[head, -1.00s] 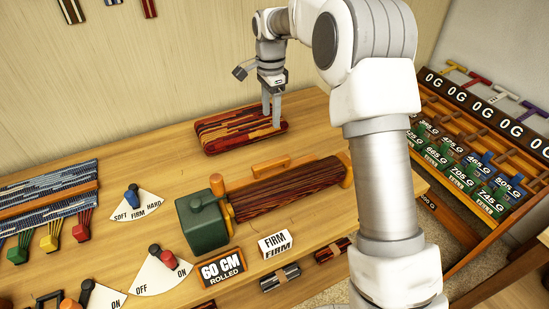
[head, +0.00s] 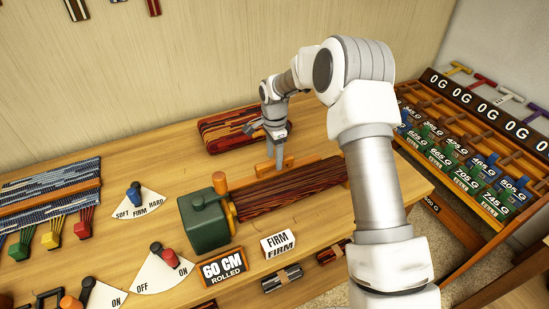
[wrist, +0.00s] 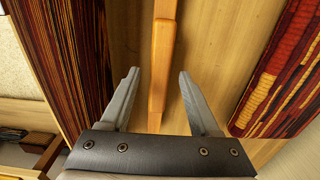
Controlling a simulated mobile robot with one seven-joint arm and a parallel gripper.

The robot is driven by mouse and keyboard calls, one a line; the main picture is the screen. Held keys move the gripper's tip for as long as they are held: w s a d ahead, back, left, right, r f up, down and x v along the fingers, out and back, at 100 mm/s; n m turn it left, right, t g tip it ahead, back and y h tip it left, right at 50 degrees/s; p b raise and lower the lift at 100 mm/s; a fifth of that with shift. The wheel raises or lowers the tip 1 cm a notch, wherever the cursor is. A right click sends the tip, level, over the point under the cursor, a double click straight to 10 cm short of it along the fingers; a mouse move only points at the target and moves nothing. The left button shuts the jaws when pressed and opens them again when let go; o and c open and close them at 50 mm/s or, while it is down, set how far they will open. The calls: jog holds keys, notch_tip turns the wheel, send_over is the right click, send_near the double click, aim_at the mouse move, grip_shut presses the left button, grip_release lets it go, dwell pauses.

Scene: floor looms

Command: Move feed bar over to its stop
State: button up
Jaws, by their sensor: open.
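The feed bar appears to be the orange wooden bar (head: 263,167) just behind the dark striped roll (head: 290,188) on the bench. My gripper (head: 279,163) points down at this bar and hides part of it in the head view. In the wrist view the orange bar (wrist: 162,60) runs lengthwise between the two spread fingers of my gripper (wrist: 158,73), with a gap on each side. The fingers are open and hold nothing. I cannot make out a separate stop for the bar.
A red patterned cloth bundle (head: 231,126) lies behind the bar. A green motor box (head: 204,222) is at the roll's left end. Lever dials (head: 139,203) and a "60 CM" sign (head: 223,267) stand in front and left. A weight rack (head: 480,150) is at right.

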jog(key=shift+f, duration=0.4)
jog(key=shift+c, duration=0.3)
grip_shut()
dwell(0.9)
